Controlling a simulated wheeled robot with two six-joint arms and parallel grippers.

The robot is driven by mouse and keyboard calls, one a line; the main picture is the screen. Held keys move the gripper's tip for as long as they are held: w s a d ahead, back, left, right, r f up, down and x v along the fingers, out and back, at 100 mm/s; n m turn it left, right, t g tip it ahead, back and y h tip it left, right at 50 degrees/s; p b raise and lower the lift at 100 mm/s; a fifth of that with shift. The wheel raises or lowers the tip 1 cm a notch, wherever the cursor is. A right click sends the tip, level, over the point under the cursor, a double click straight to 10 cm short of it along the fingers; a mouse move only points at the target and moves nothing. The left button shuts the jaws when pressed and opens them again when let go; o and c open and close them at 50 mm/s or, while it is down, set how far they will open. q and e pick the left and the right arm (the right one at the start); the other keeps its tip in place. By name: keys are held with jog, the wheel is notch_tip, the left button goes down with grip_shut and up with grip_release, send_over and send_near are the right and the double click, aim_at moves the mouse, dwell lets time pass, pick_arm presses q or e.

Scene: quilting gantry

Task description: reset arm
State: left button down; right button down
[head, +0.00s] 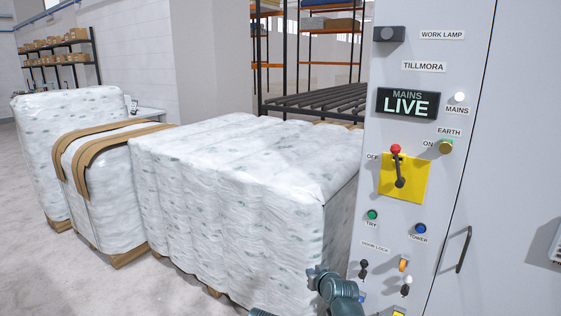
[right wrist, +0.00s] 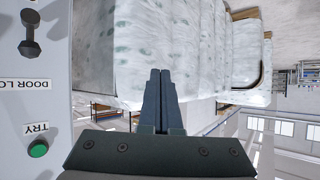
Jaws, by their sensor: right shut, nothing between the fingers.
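My right arm comes up from the bottom edge of the head view, in front of the wrapped bales and just left of the control cabinet (head: 475,130). Its gripper (head: 317,271) looks small and dark there. In the right wrist view the two fingers of the right gripper (right wrist: 160,72) lie together, shut and empty, apart from the cabinet's controls. The wrapped bales (head: 235,185) show behind it, and also in the right wrist view (right wrist: 165,40). My left gripper is not in view.
The cabinet carries a red-knobbed lever on a yellow plate (head: 416,185), a green TRY button (head: 372,214), a blue TOWER button (head: 421,228), small door lock switches (head: 363,269) and a display reading MAINS LIVE (head: 407,103). Open floor (head: 60,280) lies at the lower left.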

jog(key=s+d+f+m+g+h, duration=0.1)
jog(key=s+d+f+g, duration=0.1)
jog(key=s+f+g, duration=0.35)
jog(key=s+d+f+g+h, duration=0.1)
jog(key=s+d+f+g, duration=0.15)
jog(key=s, duration=0.65)
jog(key=s+d+f+m+g+h, duration=0.1)
jog(key=s+d+f+g, duration=0.2)
jog(key=s, duration=0.4)
jog(key=s+a+r+n+h+p, duration=0.1)
jog(key=s+a+r+n+p, duration=0.3)
jog(key=a+r+p, duration=0.5)
jog(key=shift+s+a+g, duration=0.4)
jog(key=shift+s+a, duration=0.65)
jog(key=shift+s, duration=0.15)
